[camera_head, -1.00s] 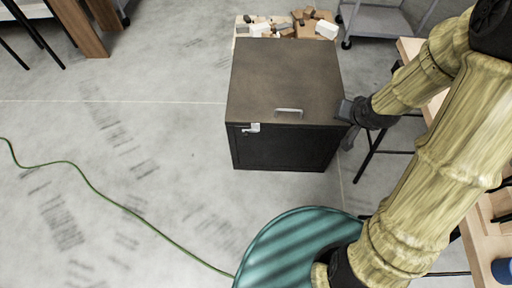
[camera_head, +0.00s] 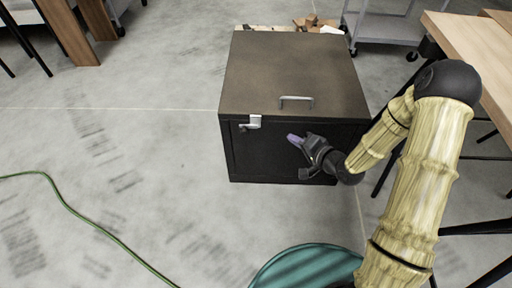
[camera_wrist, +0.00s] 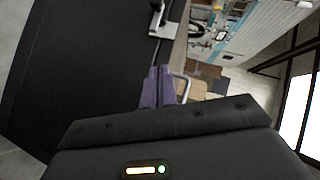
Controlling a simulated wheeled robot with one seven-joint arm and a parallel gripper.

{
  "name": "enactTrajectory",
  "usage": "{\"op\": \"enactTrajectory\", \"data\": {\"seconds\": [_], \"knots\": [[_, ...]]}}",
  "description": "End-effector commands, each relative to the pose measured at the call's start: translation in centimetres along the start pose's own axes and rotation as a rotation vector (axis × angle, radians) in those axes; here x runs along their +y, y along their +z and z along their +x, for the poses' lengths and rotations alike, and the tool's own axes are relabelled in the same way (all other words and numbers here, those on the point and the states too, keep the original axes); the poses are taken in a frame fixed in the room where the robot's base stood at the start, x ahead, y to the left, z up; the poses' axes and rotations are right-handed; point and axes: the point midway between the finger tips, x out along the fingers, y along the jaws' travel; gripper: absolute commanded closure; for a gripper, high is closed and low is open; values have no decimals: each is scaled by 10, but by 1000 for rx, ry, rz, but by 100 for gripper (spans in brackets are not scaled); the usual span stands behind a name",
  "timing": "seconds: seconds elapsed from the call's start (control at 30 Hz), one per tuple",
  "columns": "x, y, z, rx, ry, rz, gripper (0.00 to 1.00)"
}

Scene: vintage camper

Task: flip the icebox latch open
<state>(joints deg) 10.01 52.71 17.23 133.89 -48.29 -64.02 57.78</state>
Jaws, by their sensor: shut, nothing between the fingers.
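The icebox (camera_head: 290,75) is a dark box with a brown top and a black front, standing on the floor in the head view. Its silver latch (camera_head: 251,122) sits at the top left of the front edge; in the wrist view the latch (camera_wrist: 161,24) shows at the top, beyond the fingers. A silver handle (camera_head: 297,99) is on the lid, which is down. My gripper (camera_head: 292,138) is in front of the black front face, to the right of the latch and apart from it. Its purple fingers (camera_wrist: 157,87) are together and empty, pointing toward the latch side.
A wooden table (camera_head: 470,45) stands at the right and a grey cart (camera_head: 385,25) behind. Wood blocks (camera_head: 312,22) lie behind the icebox. A green cable (camera_head: 75,218) crosses the floor at left. Floor left of the icebox is otherwise clear.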

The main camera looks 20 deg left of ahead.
Motion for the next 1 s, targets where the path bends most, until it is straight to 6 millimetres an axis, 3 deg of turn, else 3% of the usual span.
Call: {"op": "enactTrajectory", "data": {"seconds": [0.03,0.2,0.67,0.87,1.0], "knots": [[21,12,12,-3,-45,40,100],[31,25,22,-8,-152,132,100],[28,26,24,-10,-176,150,100],[26,27,42,-11,-177,148,100],[23,27,65,-12,-178,146,100]]}}
